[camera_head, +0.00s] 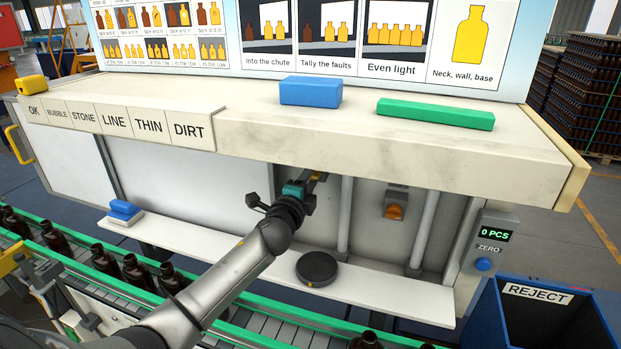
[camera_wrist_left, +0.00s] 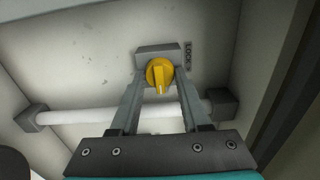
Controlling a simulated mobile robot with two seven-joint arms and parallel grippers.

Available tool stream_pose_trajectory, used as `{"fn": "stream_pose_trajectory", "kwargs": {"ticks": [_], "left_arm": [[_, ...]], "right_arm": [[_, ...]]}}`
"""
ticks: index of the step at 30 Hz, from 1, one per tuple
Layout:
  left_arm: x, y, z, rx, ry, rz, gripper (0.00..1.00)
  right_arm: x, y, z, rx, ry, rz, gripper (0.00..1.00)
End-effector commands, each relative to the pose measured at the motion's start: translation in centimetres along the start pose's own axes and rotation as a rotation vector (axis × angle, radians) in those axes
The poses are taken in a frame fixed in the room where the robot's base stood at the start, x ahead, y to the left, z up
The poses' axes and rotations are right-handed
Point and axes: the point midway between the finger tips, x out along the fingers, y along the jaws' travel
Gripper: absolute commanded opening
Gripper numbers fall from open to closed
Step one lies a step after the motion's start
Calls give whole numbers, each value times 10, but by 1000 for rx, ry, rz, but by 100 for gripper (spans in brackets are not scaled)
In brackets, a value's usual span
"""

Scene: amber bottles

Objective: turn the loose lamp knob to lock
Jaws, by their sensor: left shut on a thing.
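The knob's raised grip points toward my wrist, not at the label. My left gripper (camera_wrist_left: 158,84) is shut on the knob, one finger on each side. An orange knob (camera_head: 395,211) is on another bracket to the right. My right gripper is out of view.
A shelf (camera_head: 400,145) overhangs my left gripper, with a blue block (camera_head: 310,92) and a green bar (camera_head: 435,113) on top. A black disc (camera_head: 317,268) lies on the lower ledge (camera_head: 390,295). Vertical tubes (camera_head: 345,215) stand close to the right.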

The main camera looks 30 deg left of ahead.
Motion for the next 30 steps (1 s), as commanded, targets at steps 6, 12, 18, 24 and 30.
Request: {"fn": "stream_pose_trajectory", "kwargs": {"ticks": [6,12,18,24,30], "left_arm": [[0,0,0,4,0,-1,0],[0,0,0,2,0,-1,69],[0,0,0,1,0,0,76],[-3,0,0,0,0,0,76],[-21,1,0,1,1,1,76]], "right_arm": [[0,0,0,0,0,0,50],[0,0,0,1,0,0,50],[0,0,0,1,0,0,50],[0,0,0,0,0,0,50],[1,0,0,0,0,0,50]]}}
